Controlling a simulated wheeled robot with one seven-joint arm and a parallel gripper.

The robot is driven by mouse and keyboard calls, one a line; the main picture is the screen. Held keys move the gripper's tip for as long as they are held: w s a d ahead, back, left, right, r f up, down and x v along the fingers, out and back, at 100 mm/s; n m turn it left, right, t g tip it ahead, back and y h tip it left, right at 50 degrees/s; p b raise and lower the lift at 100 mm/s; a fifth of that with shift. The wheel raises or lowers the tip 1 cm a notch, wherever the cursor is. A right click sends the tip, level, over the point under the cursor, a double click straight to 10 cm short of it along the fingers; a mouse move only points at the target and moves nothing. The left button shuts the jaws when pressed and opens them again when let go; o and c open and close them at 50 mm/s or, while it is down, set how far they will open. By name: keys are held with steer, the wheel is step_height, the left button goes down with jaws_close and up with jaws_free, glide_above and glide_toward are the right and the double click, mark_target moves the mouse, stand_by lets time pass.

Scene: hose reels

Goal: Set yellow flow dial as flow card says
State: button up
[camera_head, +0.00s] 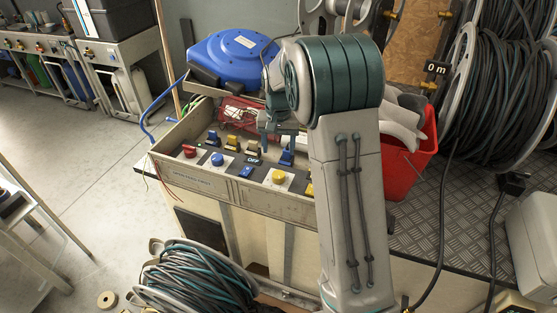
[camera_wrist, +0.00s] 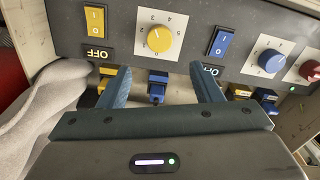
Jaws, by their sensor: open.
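The yellow flow dial (camera_head: 278,177) is a round knob on a white plate on the front panel of a control box. In the wrist view the yellow dial (camera_wrist: 160,39) is close, beyond my fingertips, with numbers around it. Its pale pointer mark is small; I cannot surely read its setting. My gripper (camera_wrist: 164,72) is open and empty, its two dark fingers apart, neither touching the dial. In the head view my gripper (camera_head: 279,137) hangs over the box, behind the yellow dial. I cannot make out a flow card in either view.
A yellow switch (camera_wrist: 95,20) and a blue switch (camera_wrist: 221,42) flank the yellow dial. A blue dial (camera_wrist: 271,61) and a red dial (camera_wrist: 310,70) lie farther right. A blue lever (camera_wrist: 157,86) stands between my fingers. A red bucket (camera_head: 405,165) stands right of the box.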

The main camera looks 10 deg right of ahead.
steer(key=shift+r, duration=1.9)
steer(key=s+r+n+t+p, duration=0.1)
steer(key=s+r, duration=0.3)
steer(key=s, duration=0.4)
steer(key=s+r+n+t+p, duration=0.1)
steer(key=s+r, duration=0.4)
steer(key=s, duration=0.3)
steer(key=s+f+n+p, duration=0.1)
steer(key=s, duration=1.2)
steer(key=shift+n+t+p, duration=0.3)
steer(key=shift+t, duration=0.1)
